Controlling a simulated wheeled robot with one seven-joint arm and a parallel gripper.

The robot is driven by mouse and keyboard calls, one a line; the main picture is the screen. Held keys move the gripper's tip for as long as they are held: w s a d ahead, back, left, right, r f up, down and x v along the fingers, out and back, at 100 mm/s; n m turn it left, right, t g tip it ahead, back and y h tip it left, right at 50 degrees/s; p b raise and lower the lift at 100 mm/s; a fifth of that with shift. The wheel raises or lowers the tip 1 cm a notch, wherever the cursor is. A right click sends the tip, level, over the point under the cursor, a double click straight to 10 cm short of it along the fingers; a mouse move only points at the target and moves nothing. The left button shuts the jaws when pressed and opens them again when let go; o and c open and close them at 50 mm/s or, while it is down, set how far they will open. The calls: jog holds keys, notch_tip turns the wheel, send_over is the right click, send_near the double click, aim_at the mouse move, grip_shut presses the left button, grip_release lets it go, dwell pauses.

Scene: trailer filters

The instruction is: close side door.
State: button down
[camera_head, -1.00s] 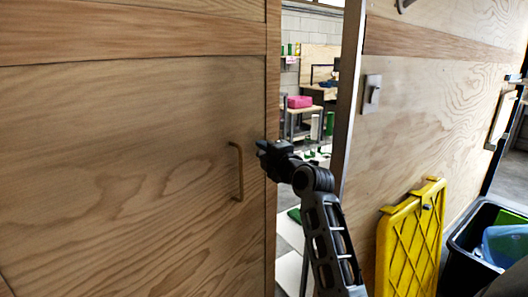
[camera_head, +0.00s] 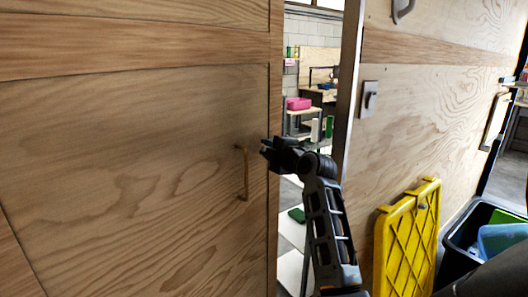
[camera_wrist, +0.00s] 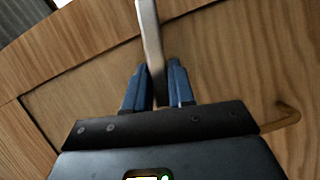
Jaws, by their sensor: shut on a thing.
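The wooden door panel (camera_head: 130,170) fills the left of the head view. Its bronze bar handle (camera_head: 243,172) also shows at the right of the wrist view (camera_wrist: 285,117). A gap separates the panel's right edge from the metal-edged doorway post (camera_head: 348,90). My gripper (camera_head: 268,150) is at the panel's right edge, right of the handle and apart from it. In the wrist view its blue fingers (camera_wrist: 157,80) are shut on a thin grey metal bar (camera_wrist: 150,35) in front of the wood. I cannot tell which part the bar belongs to.
Right of the gap is a wooden wall with a light switch (camera_head: 369,99). A yellow folded panel (camera_head: 408,240) leans there, beside a dark bin (camera_head: 462,255) holding blue and green items. Through the gap, shelving with a pink box (camera_head: 299,103) shows.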

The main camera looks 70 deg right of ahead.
aim_at(268, 130)
jog(key=r+m+p, duration=0.1)
jog(key=r+m+y+p, duration=0.1)
jog(key=p, duration=0.1)
jog(key=shift+s+d+r+g, duration=0.1)
jog(key=shift+d+r+g, duration=0.05)
jog(key=shift+d+g, duration=0.15)
jog(key=m+p, duration=0.1)
jog(key=d+r+m+y+p, duration=0.1)
jog(key=m+p, duration=0.1)
jog(key=shift+s+d+r+y, duration=0.1)
jog(key=shift+r+y, duration=0.15)
jog(key=shift+y, duration=0.05)
jog(key=shift+s+d+r+m+g+y+p, duration=0.15)
jog(key=shift+d+r+m+y+p, duration=0.1)
jog(key=shift+d+m+y+p, duration=0.25)
jog(key=shift+s+d+r+m+g+y+p, duration=0.15)
jog(key=shift+d+r+m+y+p, duration=0.1)
jog(key=shift+m+p, duration=0.45)
jog(key=shift+d+r+m+y+p, duration=0.1)
jog(key=shift+d+m+y+p, duration=0.55)
jog(key=shift+m, duration=0.25)
jog(key=shift+s, duration=0.15)
